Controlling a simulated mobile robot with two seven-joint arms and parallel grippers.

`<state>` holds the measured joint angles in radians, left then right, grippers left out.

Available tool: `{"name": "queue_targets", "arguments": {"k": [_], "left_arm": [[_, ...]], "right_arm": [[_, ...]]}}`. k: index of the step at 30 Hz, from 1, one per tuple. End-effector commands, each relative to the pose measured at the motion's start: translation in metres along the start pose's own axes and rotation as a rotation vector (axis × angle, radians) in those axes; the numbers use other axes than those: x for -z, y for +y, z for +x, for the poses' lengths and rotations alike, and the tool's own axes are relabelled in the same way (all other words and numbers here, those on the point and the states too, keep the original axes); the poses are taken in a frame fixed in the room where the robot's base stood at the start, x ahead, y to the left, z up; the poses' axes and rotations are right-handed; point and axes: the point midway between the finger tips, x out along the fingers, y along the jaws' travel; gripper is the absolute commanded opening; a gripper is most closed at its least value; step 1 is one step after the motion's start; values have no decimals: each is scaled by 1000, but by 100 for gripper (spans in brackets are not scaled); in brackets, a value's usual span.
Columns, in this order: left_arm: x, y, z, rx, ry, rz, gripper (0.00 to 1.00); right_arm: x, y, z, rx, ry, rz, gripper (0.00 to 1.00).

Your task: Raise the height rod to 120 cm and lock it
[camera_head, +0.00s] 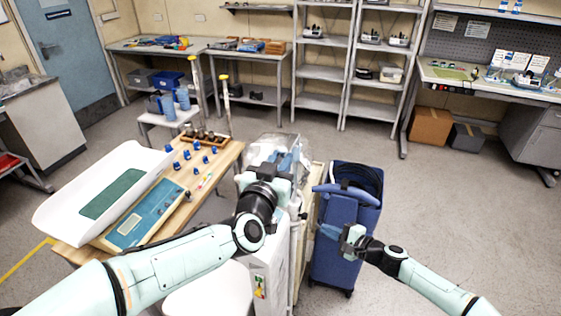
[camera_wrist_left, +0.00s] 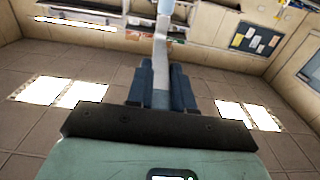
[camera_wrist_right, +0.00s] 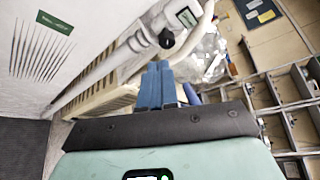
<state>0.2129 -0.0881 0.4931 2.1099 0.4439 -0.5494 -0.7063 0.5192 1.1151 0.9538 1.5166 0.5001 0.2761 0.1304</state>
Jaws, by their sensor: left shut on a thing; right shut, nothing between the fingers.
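My left gripper (camera_head: 280,185) is above the pale equipment stand in the middle of the head view. In the left wrist view its fingers (camera_wrist_left: 160,85) are shut on a light grey rod (camera_wrist_left: 161,48), which I take to be the height rod. In the right wrist view a grey pole (camera_wrist_right: 110,66) runs diagonally, with a dark round knob (camera_wrist_right: 167,39) and a small display (camera_wrist_right: 187,17) on it. My right gripper (camera_head: 348,238) is in front of the blue cart, to the right of the stand. Its fingers (camera_wrist_right: 156,84) are shut and empty, below the knob in the picture. I cannot read any height mark.
A wooden table (camera_head: 227,158) at left holds a white tray (camera_head: 62,212) and several blue-topped small items. A clear-covered box (camera_head: 268,146) is behind my left gripper. The blue cart (camera_head: 336,258) stands right of the stand. The floor at right (camera_head: 450,215) is clear.

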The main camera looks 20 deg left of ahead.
Motion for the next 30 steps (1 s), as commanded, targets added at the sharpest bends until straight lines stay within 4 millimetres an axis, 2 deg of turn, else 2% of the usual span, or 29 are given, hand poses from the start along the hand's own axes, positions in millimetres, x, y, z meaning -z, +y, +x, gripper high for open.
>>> {"name": "queue_targets", "arguments": {"k": [9,15,30], "left_arm": [[2,1,0,-1,3,1,0],[2,0,0,-1,3,1,0],[2,0,0,-1,3,1,0]], "right_arm": [[-20,0,35,-1,-2,0,0],[-28,0,51,0,-1,0,0],[-30,0,55,0,0,1,0]]}}
